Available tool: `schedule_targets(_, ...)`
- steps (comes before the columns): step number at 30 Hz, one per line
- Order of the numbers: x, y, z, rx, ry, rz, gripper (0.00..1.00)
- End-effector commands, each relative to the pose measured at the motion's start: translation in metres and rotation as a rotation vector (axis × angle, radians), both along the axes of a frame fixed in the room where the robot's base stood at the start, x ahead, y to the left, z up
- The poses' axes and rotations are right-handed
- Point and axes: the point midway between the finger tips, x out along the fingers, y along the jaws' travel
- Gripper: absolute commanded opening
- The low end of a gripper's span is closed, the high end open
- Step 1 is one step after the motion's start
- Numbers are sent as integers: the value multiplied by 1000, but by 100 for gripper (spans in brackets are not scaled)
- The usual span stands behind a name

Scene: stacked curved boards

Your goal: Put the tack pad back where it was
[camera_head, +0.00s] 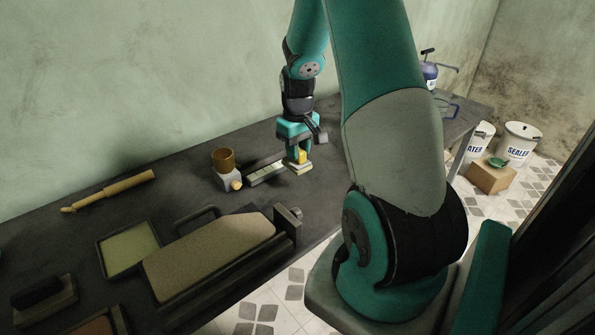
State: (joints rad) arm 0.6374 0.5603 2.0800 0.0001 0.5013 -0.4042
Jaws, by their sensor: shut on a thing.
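My gripper (300,150) points straight down over the back right part of the dark workbench (330,118). Its fingers are shut on a small pad with a yellow grip (302,156) and a pale flat base (301,168), which looks like the tack pad. The pad is low over the bench, at the right end of a long narrow pale-topped strip (266,173). I cannot tell whether the base touches the bench or the strip. The fingers partly hide the grip.
Left of the strip stands a grey block with a brown cylinder (223,158). A wooden rolling-pin-like tool (110,190), a green-bottomed tray (130,248) and a tan curved board in a clamp (210,255) lie further left.

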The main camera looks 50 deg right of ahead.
Motion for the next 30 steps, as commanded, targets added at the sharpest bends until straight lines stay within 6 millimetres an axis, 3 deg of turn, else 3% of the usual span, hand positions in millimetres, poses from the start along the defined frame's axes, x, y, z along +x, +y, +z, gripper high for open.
schedule_targets(3, -1, 0, -24, 2, 3, -1, 2)
schedule_targets(15, -1, -1, -71, 2, 3, -3, 2)
schedule_targets(28, -1, -2, -80, 0, -1, -3, 2)
schedule_targets(29, -1, -2, -80, 0, -1, -3, 32)
schedule_targets(30, -1, -2, -79, 0, -1, -3, 41)
